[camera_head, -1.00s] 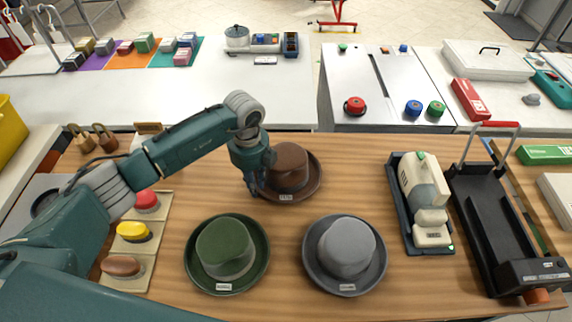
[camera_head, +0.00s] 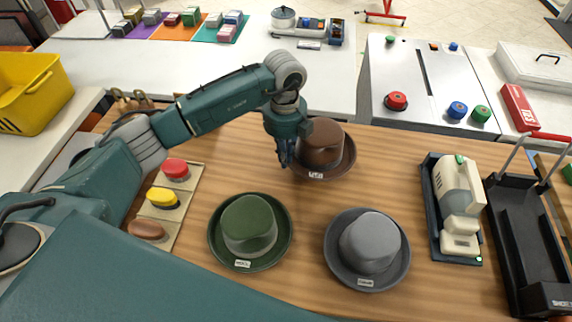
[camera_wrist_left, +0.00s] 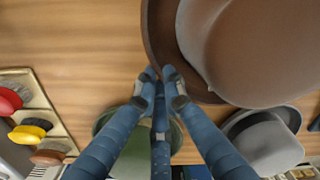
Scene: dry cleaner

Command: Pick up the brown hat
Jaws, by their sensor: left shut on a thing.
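The brown hat (camera_head: 323,147) is at the back middle of the wooden table in the head view, with a small white label on its brim. It also fills the upper right of the left wrist view (camera_wrist_left: 255,50). My left gripper (camera_head: 286,161) is at the left edge of its brim. In the left wrist view the fingertips (camera_wrist_left: 160,80) are close together, shut on the brim's edge. I cannot tell whether the hat is lifted clear of the table. My right gripper is not in view.
A green hat (camera_head: 249,227) and a grey hat (camera_head: 369,245) lie nearer on the table. Several coloured brushes (camera_head: 162,198) stand at left. A cream machine (camera_head: 457,205) in a dark tray and a black stand (camera_head: 524,245) are at right. Bare wood lies between them.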

